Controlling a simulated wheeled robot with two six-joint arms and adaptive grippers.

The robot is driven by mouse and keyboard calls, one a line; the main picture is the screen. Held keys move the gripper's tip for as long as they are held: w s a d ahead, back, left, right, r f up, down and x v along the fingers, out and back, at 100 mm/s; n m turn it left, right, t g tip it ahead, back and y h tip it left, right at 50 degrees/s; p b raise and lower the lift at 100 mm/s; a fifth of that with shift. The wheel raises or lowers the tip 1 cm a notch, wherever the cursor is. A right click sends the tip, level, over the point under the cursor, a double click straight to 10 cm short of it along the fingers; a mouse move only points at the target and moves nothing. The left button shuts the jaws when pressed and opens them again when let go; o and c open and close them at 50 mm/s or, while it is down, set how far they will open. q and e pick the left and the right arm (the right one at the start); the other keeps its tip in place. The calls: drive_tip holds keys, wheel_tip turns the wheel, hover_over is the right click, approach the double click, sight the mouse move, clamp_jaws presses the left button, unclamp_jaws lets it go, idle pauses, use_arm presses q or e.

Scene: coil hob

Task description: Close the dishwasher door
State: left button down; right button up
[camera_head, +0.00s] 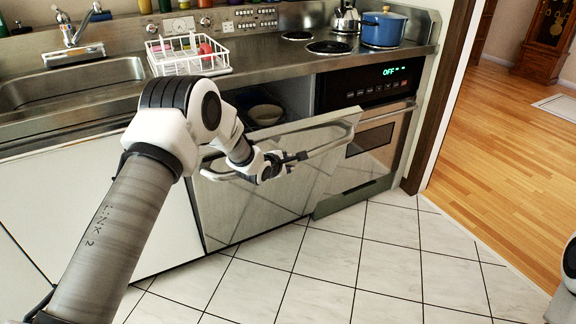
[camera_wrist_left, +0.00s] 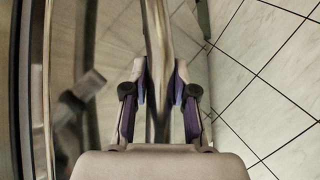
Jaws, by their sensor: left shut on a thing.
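The dishwasher door (camera_head: 243,208) is a shiny metal panel below the counter. It stands partly open, its top edge tilted out from the cabinet. A long bar handle (camera_head: 333,142) runs along its top; it also shows in the left wrist view (camera_wrist_left: 157,35). My left gripper (camera_head: 296,157) is at the middle of the handle. In the left wrist view my left gripper (camera_wrist_left: 160,88) has a finger on each side of the bar and is shut on it. My arm hides part of the door's top left. My right gripper is not in view.
A bowl (camera_head: 265,114) shows inside the dishwasher opening. The oven (camera_head: 372,140) stands right of the door. A white dish rack (camera_head: 188,62) is on the counter above, with a blue pot (camera_head: 383,29) at the back right. The tiled floor (camera_head: 345,265) in front is clear.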

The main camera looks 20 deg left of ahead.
use_arm(q)
drive_tip(key=shift+w+r, duration=0.1)
drive_tip(key=shift+r, duration=0.05)
drive_tip(key=c, duration=0.9)
unclamp_jaws()
drive_tip(key=v, duration=1.2)
